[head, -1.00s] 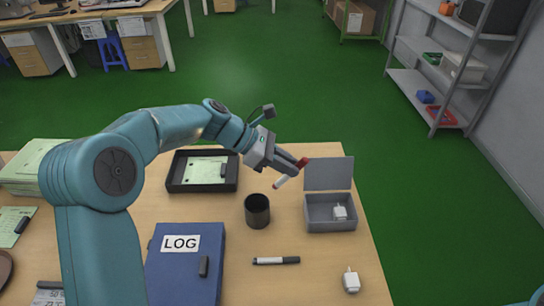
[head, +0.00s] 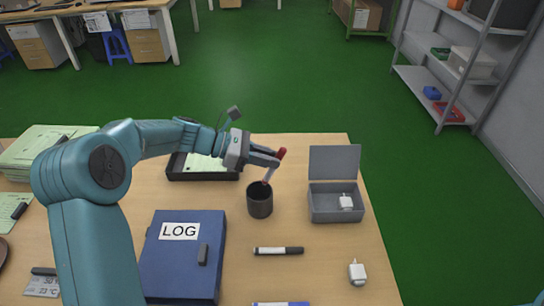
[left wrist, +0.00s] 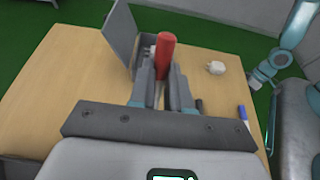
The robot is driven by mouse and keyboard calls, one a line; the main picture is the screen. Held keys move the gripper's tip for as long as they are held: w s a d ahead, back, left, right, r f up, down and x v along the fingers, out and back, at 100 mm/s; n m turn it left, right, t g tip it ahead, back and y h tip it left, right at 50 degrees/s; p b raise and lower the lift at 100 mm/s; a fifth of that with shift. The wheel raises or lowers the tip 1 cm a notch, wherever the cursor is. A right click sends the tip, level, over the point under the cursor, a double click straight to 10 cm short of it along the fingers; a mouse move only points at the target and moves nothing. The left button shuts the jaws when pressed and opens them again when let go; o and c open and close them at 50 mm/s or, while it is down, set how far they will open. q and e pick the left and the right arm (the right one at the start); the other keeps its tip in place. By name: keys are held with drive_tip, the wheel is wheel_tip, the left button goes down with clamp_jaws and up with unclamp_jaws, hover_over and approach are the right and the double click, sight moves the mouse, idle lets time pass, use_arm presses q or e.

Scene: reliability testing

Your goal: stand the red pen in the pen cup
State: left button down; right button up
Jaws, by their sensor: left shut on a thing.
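The red pen (head: 282,153) has a red upper end and a pale lower part. My left gripper (head: 276,159) is shut on it and holds it near upright, slightly tilted, red end up. The dark round pen cup (head: 260,204) stands on the table just below. The pen's lower end overlaps the cup's mouth in the head view; I cannot tell whether it is inside the rim. In the left wrist view the red end (left wrist: 165,55) sticks out between the fingers (left wrist: 160,88), and the cup is hidden.
A grey open-lidded box (head: 336,205) holding a white plug stands right of the cup. A black tray (head: 203,176) lies behind left. A blue LOG binder (head: 183,265), a black-and-white marker (head: 278,251) and a white adapter (head: 357,273) lie in front.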

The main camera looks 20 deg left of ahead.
use_arm(q)
drive_tip(key=shift+s+a+f+b, duration=0.15)
drive_tip(key=shift+f+b, duration=0.15)
drive_tip(key=shift+f, duration=0.2)
drive_tip(key=shift+w+a+f+b, duration=0.15)
drive_tip(key=shift+f+b, duration=0.15)
drive_tip(key=shift+f, duration=0.15)
drive_tip(key=shift+s+a+f+b, duration=0.2)
drive_tip(key=shift+a+f+b, duration=0.15)
drive_tip(key=shift+f, duration=0.4)
drive_tip(key=shift+s+a+f+b, duration=0.2)
drive_tip(key=shift+f+b, duration=0.15)
drive_tip(key=shift+f, duration=0.4)
drive_tip(key=shift+s+a+f+b, duration=0.15)
drive_tip(key=shift+a+f+b, duration=0.2)
drive_tip(key=shift+f, duration=0.4)
drive_tip(key=c, duration=1)
unclamp_jaws()
drive_tip(key=p+v, duration=0.1)
drive_tip(key=v, duration=1.5)
drive_tip(key=shift+a+r, duration=0.1)
